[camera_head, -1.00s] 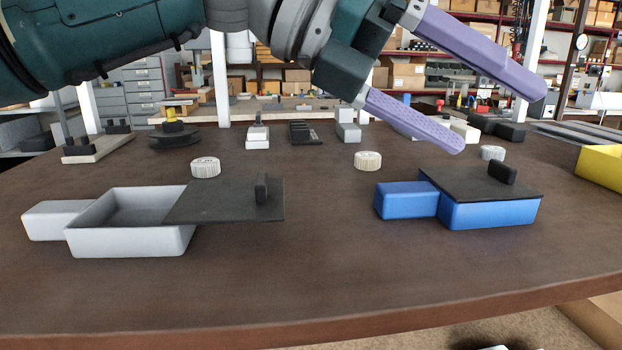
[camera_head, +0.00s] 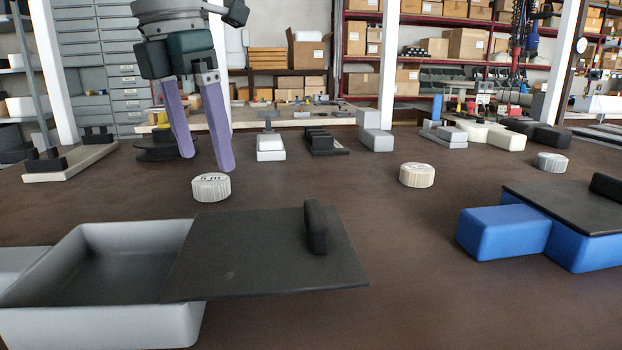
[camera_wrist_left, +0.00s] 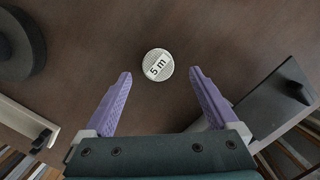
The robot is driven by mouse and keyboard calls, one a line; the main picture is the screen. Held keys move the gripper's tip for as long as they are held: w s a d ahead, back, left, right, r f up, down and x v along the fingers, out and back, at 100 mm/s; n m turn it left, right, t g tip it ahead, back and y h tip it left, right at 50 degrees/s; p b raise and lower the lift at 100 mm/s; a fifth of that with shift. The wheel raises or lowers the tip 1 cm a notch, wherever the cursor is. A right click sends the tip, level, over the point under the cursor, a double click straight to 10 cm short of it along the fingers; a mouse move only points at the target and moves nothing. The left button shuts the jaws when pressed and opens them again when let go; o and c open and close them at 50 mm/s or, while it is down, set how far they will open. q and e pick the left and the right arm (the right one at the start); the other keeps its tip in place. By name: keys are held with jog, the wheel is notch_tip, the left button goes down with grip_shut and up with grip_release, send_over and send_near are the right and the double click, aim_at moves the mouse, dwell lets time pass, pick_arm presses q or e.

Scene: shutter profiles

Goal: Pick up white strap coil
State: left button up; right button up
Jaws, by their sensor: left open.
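A short round whitish coil (camera_head: 211,187) with ribbed sides lies flat on the table behind the grey tray. A similar cream coil (camera_head: 417,175) lies to its right, and a greyish-white coil (camera_head: 552,162) lies farther right. My left gripper (camera_head: 206,163) points down, open and empty, with its purple fingers above and close to the left coil. In the left wrist view, a white coil (camera_wrist_left: 157,65) marked "5 m" lies just beyond the gap between the open fingertips (camera_wrist_left: 161,74). My right gripper is not in view.
The grey tray (camera_head: 110,322) with a dark lid (camera_head: 265,255) partly over it stands in front. A blue box (camera_head: 503,232) with a dark lid stands at right. A black disc (camera_head: 160,152) and several small fixtures stand behind. The table between the coils is clear.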

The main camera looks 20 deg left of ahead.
aim_at(210, 179)
pick_arm(q)
jog(key=f, duration=0.4)
jog(key=shift+w, duration=0.3)
jog(key=c, duration=1.4)
